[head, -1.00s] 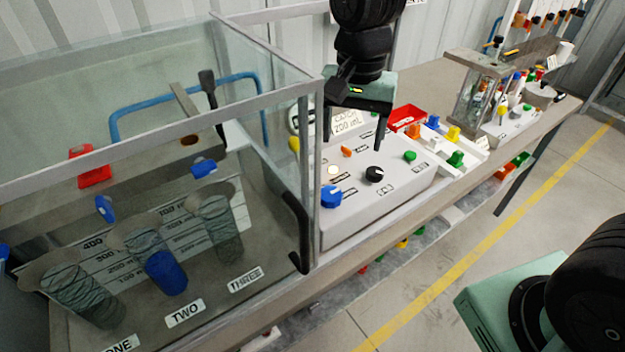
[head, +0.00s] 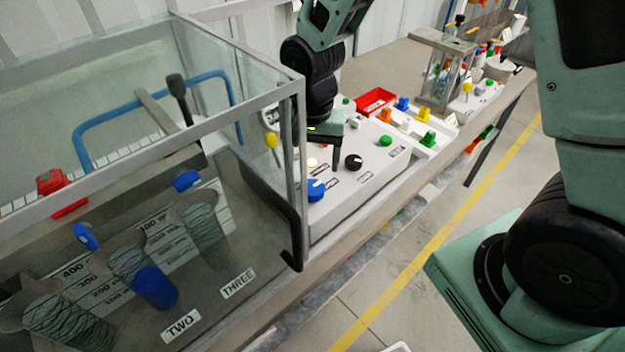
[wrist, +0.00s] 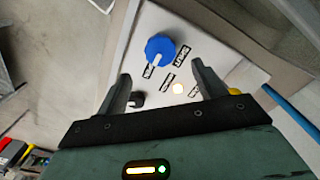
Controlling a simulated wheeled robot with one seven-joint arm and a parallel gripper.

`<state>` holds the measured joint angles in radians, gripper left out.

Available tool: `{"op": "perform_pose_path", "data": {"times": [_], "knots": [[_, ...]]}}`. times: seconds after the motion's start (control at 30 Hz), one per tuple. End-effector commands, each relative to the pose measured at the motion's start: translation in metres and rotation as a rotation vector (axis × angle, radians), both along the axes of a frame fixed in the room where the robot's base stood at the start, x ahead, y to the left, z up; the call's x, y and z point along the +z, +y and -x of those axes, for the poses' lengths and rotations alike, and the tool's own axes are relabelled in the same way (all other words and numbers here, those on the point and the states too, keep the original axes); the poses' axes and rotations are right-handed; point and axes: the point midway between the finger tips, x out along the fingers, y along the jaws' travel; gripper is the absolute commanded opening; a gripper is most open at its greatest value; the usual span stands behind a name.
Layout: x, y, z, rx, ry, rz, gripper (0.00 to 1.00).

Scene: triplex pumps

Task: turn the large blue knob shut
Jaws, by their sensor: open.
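The large blue knob (head: 315,190) sits on the front left part of the white sloped control panel (head: 352,192). In the wrist view the blue knob (wrist: 160,46) shows whole, with a white pointer stripe on its lower edge. Dark labels flank the stripe, too small to read for certain. My gripper (head: 322,158) is above the panel, behind the knob in the head view. In the wrist view my gripper (wrist: 161,72) is open and empty, its fingers spread either side of the knob's line. The knob lies just beyond the fingertips, apparently untouched.
A black knob (head: 353,161) and a lit round button (head: 311,162) are close by on the panel. A glass tank (head: 299,170) stands immediately left. A yellow knob (head: 271,139) shows through its glass. A red tray (head: 375,99) lies behind.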

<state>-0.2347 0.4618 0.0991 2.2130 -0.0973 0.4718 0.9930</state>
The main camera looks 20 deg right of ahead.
Motion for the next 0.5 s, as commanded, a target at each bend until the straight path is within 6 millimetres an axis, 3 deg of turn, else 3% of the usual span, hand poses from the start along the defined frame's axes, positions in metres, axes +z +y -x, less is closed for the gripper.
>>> {"op": "perform_pose_path", "data": {"times": [0.2,0.5], "knots": [[-0.041,0.000,0.001,0.000,0.006,0.001,0.70],[-0.075,0.000,0.000,0.000,0.000,0.000,0.70]]}}
